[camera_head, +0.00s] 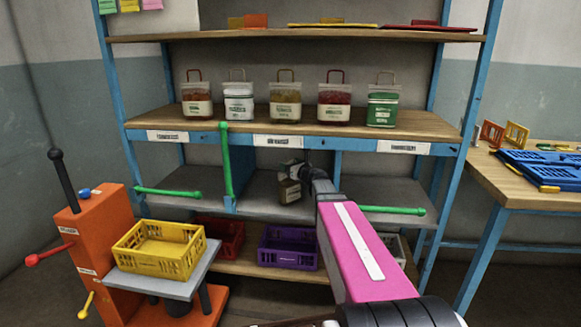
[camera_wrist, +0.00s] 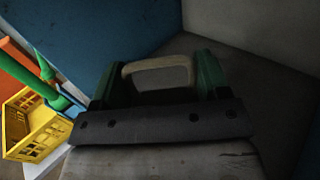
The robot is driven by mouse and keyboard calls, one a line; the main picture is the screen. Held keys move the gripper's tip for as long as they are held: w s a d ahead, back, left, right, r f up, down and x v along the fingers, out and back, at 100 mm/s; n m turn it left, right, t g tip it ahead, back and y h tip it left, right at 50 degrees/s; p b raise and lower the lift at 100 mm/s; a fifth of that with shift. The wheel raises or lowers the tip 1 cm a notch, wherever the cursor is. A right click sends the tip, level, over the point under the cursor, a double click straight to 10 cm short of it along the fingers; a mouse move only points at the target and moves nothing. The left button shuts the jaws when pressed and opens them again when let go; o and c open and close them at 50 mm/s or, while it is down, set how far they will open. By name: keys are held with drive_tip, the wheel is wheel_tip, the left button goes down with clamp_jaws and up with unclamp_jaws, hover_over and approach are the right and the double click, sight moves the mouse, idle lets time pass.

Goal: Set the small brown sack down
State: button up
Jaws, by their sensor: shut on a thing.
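The small brown sack (camera_head: 289,191) is inside the middle bay of the grey lower shelf, below my gripper (camera_head: 292,168). In the wrist view, the beige loop handle (camera_wrist: 158,66) lies between the green fingers of my gripper (camera_wrist: 160,85), which is shut on it. A dark bar with rivets crosses below the handle, and the sack's dull grey-brown body (camera_wrist: 165,162) shows under it. The sack looks roughly upright. Whether its bottom touches the shelf board (camera_head: 255,190) cannot be told. My arm hides part of the bay to the right.
A green upright rod (camera_head: 226,160) stands at the bay's left front, with green bars (camera_head: 168,192) along the neighbouring bay fronts. A purple crate (camera_head: 288,247) is below. A yellow crate (camera_head: 160,250) sits at left.

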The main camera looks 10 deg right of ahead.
drive_tip(key=shift+a+f, duration=0.1)
drive_tip(key=shift+f, duration=0.1)
drive_tip(key=o, duration=1.6)
drive_tip(key=shift+o, duration=0.2)
drive_tip(key=shift+s, duration=0.1)
